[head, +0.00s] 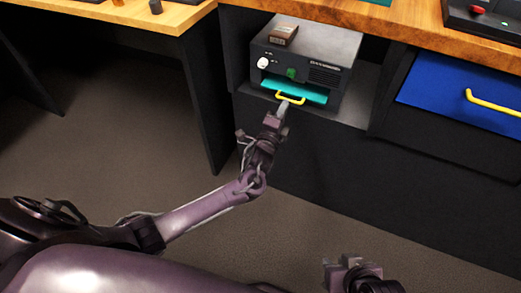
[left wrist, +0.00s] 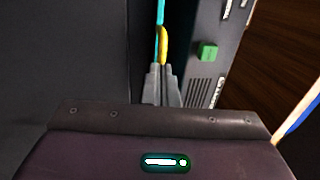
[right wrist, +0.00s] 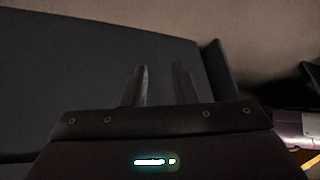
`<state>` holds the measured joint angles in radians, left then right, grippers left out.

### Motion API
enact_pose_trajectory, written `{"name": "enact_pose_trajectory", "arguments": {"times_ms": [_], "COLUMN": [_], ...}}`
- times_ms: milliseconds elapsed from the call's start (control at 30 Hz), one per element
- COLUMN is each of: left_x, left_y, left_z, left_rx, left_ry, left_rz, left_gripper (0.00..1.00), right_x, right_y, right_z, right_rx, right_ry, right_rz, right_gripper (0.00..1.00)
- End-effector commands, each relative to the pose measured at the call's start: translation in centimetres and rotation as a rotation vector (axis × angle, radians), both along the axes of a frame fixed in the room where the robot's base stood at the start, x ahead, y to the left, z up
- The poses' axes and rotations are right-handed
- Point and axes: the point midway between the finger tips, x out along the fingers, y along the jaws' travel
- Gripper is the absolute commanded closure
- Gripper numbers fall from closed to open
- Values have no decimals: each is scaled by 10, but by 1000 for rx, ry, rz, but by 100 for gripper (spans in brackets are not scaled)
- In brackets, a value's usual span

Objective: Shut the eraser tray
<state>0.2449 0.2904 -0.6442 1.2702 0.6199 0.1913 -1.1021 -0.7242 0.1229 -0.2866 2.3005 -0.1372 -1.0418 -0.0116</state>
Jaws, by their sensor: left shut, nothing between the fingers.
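The tray is a teal drawer (head: 308,91) sticking out a little from the lower front of a dark grey box device. It has a yellow handle (head: 290,98). In the left wrist view the teal edge (left wrist: 160,12) and the yellow handle (left wrist: 164,45) show just beyond the fingertips. My left gripper (head: 284,106) is shut and empty, its tips at or very near the handle; I cannot tell whether they touch. In the left wrist view its fingers (left wrist: 163,70) are together. My right gripper (right wrist: 163,72) is open and empty, low at the front, away from the tray.
The device (head: 320,48) stands in an open shelf bay under a wooden desktop (head: 400,20). It has a white knob (head: 263,63), a green button (head: 291,73) and a small brown box (head: 283,35) on top. A blue drawer (head: 440,85) is at right. Open floor lies at left.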

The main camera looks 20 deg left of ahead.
Motion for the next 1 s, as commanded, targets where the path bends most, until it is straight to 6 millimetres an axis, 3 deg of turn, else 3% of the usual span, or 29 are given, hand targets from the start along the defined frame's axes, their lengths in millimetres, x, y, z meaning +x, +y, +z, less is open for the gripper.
{"name": "enact_pose_trajectory", "arguments": {"times_ms": [367, 1000], "left_x": [16, 17], "left_y": [0, 5], "left_z": [0, 3], "left_rx": [0, -2], "left_ry": [0, -5], "left_rz": [1, 4], "left_gripper": [100, 100], "right_x": [35, 36], "right_y": [10, 9], "right_z": [29, 30], "right_rx": [76, 73], "right_ry": [-185, -186], "right_rz": [-16, -16], "right_gripper": [75, 75]}}
